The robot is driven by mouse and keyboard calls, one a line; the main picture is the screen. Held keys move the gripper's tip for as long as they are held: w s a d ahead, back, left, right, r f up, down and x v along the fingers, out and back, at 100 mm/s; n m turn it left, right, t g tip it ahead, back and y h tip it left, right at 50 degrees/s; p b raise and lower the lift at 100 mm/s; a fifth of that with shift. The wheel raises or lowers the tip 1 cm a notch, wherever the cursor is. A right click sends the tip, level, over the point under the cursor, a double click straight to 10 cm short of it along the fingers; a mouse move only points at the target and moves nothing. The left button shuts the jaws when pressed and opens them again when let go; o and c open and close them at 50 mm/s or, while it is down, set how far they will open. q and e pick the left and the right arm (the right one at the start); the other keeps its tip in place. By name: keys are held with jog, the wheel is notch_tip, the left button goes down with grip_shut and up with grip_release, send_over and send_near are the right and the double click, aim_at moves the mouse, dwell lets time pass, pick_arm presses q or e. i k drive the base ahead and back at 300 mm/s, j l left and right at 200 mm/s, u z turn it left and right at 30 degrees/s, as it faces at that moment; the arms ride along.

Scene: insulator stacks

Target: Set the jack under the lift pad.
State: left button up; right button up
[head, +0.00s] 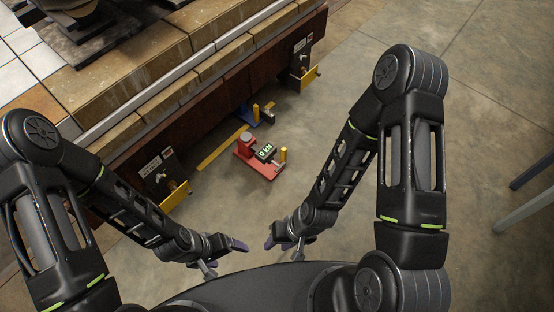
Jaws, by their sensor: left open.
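A red jack (258,163) with a round reddish post, a dark display reading "0 kN" and a yellow upright part stands on the concrete floor. A blue jack-like unit (249,116) with a yellow post is just behind it. Dark plates with yellow brackets sit on the side of the brown base, one near (173,193) and one far (304,79); I cannot tell which is the lift pad. My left gripper (224,256) is open, nearer to me than the red jack and apart from it. My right gripper (283,249) is beside it, also apart from the jack; its jaw state is unclear.
A yellow strip (220,149) lies on the floor along the base. The brown base with tan blocks (150,75) fills the upper left. Grey bars (525,210) stand at the right edge. Concrete floor right of the jacks is clear.

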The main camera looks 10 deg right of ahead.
aim_at(259, 158)
jog(key=i+l+u, duration=0.2)
jog(key=i+u, duration=0.15)
jog(key=i+l+u, duration=0.3)
jog(key=i, duration=0.2)
